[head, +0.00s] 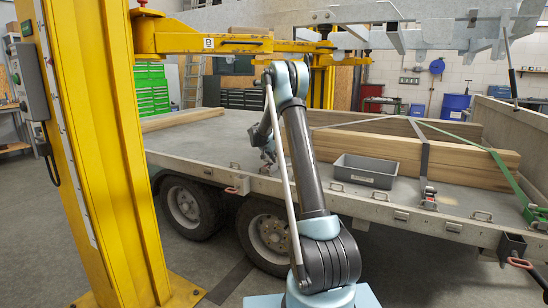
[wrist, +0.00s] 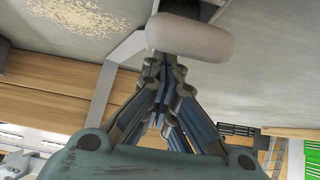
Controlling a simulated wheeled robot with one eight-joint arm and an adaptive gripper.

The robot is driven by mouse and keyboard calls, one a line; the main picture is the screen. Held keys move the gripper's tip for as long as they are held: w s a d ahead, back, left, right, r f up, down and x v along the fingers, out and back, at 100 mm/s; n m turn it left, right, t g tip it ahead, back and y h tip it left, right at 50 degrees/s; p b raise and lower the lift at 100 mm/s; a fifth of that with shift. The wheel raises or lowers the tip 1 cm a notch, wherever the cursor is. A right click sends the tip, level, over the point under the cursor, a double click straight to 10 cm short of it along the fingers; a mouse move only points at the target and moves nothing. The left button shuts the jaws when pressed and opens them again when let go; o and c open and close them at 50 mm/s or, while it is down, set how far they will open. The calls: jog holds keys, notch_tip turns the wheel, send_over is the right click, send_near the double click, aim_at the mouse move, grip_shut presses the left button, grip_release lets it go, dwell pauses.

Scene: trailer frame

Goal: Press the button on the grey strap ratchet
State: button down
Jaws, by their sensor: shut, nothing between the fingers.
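The grey strap (head: 424,160) runs down over the wooden beams to its ratchet (head: 428,194), near the trailer's side edge in the head view. The button is too small to make out. My gripper (head: 269,155), partly hidden by my arm, is over the trailer bed, well left of that ratchet in the picture. In the wrist view my gripper (wrist: 163,62) has its fingers shut together. A pale rounded bar (wrist: 190,37) shows at the fingertips with grey metal behind it; I cannot tell whether it touches them or belongs to the ratchet. The grey strap (wrist: 118,85) shows left of the fingers.
A grey open bin (head: 365,171) stands on the trailer bed left of the ratchet. Long wooden beams (head: 470,163) lie behind. A green strap (head: 508,178) crosses them at the right. A yellow column (head: 95,150) stands at the left. Bare bed (head: 215,140) lies behind my gripper.

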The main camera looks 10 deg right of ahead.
jog(key=shift+f, duration=0.3)
jog(key=shift+r, duration=0.45)
jog(key=r, duration=0.4)
jog(key=shift+s+a, duration=0.2)
jog(key=shift+s, duration=0.05)
jog(key=v, duration=0.9)
